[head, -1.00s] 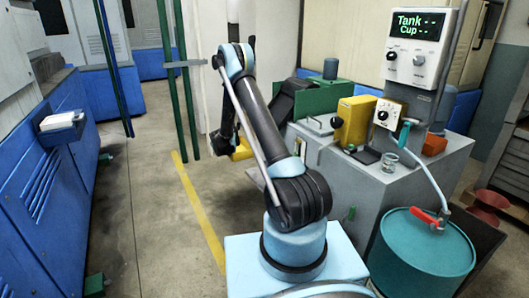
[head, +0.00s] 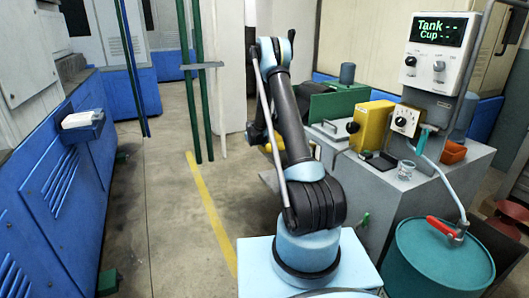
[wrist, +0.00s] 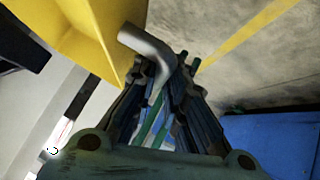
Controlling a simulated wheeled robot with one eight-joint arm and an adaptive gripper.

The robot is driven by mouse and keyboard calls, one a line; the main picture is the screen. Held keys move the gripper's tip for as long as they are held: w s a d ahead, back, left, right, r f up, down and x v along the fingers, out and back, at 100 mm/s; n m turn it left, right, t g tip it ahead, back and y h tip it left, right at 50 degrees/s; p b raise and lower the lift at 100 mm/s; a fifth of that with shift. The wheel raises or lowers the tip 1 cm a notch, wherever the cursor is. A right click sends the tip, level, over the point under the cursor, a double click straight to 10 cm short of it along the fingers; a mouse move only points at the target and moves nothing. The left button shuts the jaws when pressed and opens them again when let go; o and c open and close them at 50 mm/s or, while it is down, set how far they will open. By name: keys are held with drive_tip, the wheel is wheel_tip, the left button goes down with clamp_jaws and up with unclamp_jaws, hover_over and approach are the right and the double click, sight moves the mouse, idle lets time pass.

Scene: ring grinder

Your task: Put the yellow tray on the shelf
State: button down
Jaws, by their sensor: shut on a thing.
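The yellow tray (wrist: 75,35) fills the upper left of the wrist view, with a bent grey metal handle (wrist: 148,48) at its side. My gripper (wrist: 163,75) is shut on this handle, its fingers on either side. In the head view only a small yellow piece of the tray (head: 268,147) shows behind my arm, and my gripper is mostly hidden there. The tray's inside and far side are out of sight. I cannot tell for certain which surface is the shelf.
A blue machine (head: 55,190) with a small ledge holding a white object (head: 80,119) stands left. Green posts (head: 192,90) rise mid-floor. A grey bench (head: 395,195) with a yellow box (head: 371,126) and a teal drum (head: 438,258) are right. Open floor (head: 165,220) lies left of my arm.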

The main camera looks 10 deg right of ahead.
drive_tip(key=d, duration=0.2)
drive_tip(key=w+d, duration=0.1)
drive_tip(key=d, duration=0.1)
drive_tip(key=w+d, duration=0.1)
drive_tip(key=d, duration=0.2)
drive_tip(key=shift+w+d, duration=0.1)
drive_tip(key=shift+w, duration=0.1)
drive_tip(key=shift+w+d+f, duration=0.1)
drive_tip(key=shift+d+f, duration=0.1)
drive_tip(key=shift+f, duration=2.85)
drive_tip(key=shift+d+f, duration=0.2)
drive_tip(key=shift+f, duration=0.25)
drive_tip(key=c, duration=1.6)
unclamp_jaws()
